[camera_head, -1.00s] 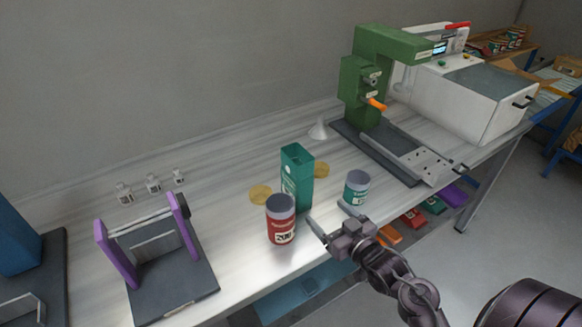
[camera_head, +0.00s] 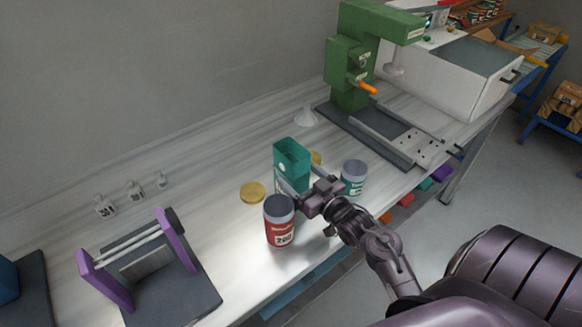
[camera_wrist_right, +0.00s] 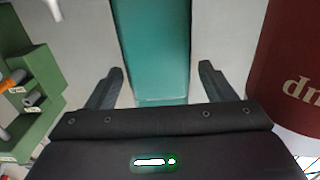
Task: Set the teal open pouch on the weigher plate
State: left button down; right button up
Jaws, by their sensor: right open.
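The teal open pouch (camera_head: 291,158) stands upright on the bench with its open top facing up. It also shows in the right wrist view (camera_wrist_right: 152,45), in the gap between the fingertips. My right gripper (camera_head: 297,175) is open at the pouch's front, one finger toward each side, with visible gaps in the wrist view. The pouch's lower part is partly hidden behind the gripper and a red can. I cannot tell for certain which surface is the weigher plate. My left gripper is not in view.
The red can (camera_head: 280,222) stands close to the left of my gripper, and a teal can (camera_head: 353,178) to its right. A yellow disc (camera_head: 252,192) lies left of the pouch. A purple-posted stand (camera_head: 150,265) and a green machine (camera_head: 355,60) flank them.

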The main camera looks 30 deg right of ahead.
jog(key=w+p, duration=0.1)
jog(key=w, duration=0.3)
jog(key=shift+w+a+r, duration=0.1)
jog(key=shift+a, duration=0.05)
jog(key=c, duration=0.8)
jog(key=shift+r, duration=0.1)
jog(key=shift+c, duration=0.2)
